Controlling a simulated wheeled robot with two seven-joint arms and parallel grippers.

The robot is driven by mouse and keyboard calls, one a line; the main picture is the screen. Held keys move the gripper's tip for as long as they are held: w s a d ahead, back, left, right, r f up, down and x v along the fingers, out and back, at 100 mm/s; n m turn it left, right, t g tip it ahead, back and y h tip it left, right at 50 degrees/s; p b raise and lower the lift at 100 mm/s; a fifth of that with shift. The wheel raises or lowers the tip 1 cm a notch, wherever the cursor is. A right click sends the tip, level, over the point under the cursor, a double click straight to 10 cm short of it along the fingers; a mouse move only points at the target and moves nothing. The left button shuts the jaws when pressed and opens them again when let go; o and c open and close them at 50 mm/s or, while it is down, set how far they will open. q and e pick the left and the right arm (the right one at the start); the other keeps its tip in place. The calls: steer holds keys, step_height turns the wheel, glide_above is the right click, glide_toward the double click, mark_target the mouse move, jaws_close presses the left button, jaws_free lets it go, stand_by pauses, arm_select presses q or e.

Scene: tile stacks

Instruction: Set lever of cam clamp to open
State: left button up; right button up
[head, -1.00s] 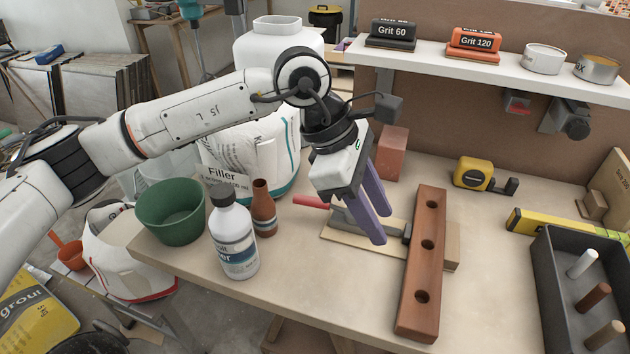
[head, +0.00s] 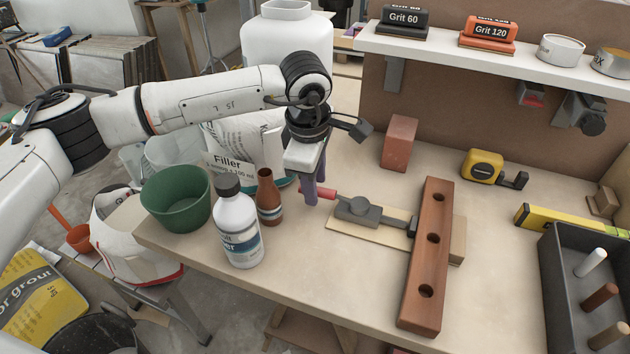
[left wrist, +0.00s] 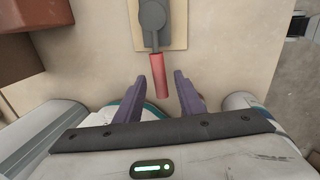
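The cam clamp (head: 358,212) is grey and sits on a pale wooden base plate (head: 352,230) on the bench. Its lever has a red handle (head: 318,193) that points left, towards my left gripper. My left gripper (head: 315,199) is over the bench at the handle's end, fingers pointing down. In the left wrist view the two purple fingers (left wrist: 159,82) are apart, with the red handle (left wrist: 158,76) reaching between them and a gap on both sides. The clamp's other end reaches a reddish-brown bar with several holes (head: 428,262). My right gripper is not in view.
A brown bottle (head: 269,200), a white bottle (head: 239,232) and a green bowl (head: 178,203) stand left of the gripper. A filler bag (head: 240,155) is behind it. A reddish block (head: 399,143), a yellow tape measure (head: 484,166) and a dark tray (head: 560,290) are to the right.

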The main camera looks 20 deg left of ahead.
arm_select(q)
steer(key=shift+f, duration=0.2)
steer(key=shift+c, duration=0.2)
jaws_close()
